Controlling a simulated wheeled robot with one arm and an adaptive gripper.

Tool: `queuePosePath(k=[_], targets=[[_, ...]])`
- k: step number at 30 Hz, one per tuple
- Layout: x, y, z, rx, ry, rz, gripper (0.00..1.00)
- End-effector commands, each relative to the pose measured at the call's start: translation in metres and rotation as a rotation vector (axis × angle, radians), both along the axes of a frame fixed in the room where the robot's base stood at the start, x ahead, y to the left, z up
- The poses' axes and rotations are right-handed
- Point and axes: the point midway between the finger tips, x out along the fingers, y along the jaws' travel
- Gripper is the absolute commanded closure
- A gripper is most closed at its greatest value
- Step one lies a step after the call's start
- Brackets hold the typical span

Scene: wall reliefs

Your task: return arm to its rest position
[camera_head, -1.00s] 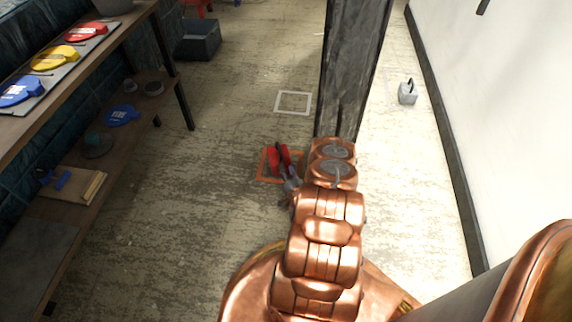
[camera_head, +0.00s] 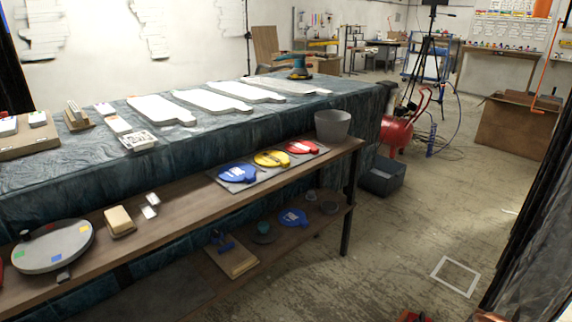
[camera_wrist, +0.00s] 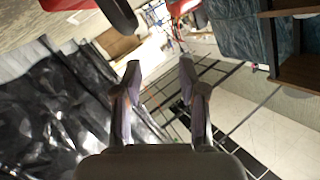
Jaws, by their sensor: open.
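My gripper (camera_wrist: 160,75) shows in the wrist view with its two fingers apart and nothing between them. Beyond the fingers, the wrist view shows a dark plastic-like sheet (camera_wrist: 70,110), pale floor and a shelf edge, in a tilted view. In the head view most of my arm is out of the frame. Only a small red and copper-coloured bit shows at the bottom edge, cut off, so the arm's pose cannot be told there.
A long bench with a dark cloth (camera_head: 205,135) and wooden shelves (camera_head: 185,215) fills the left. Shelves hold blue (camera_head: 238,172), yellow (camera_head: 272,159) and red (camera_head: 301,147) palettes and a grey bucket (camera_head: 332,125). A grey bin (camera_head: 382,178) stands on the floor. Floor right of the shelves is mostly clear.

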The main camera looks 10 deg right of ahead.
Motion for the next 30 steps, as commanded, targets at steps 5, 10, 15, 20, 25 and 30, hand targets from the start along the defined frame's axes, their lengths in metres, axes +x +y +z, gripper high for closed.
queuePosePath(k=[5, 10, 15, 20, 25, 30], targets=[[0.033, -0.002, 0.052, -0.021, 0.112, 0.059, 0.59], [0.055, 0.002, 0.091, -0.031, 0.222, 0.106, 0.59], [0.073, 0.010, 0.135, -0.042, 0.330, 0.146, 0.59], [0.087, 0.020, 0.179, -0.055, 0.426, 0.181, 0.59], [0.094, 0.036, 0.228, -0.063, 0.525, 0.213, 0.59], [0.096, 0.055, 0.278, -0.069, 0.621, 0.242, 0.59]])
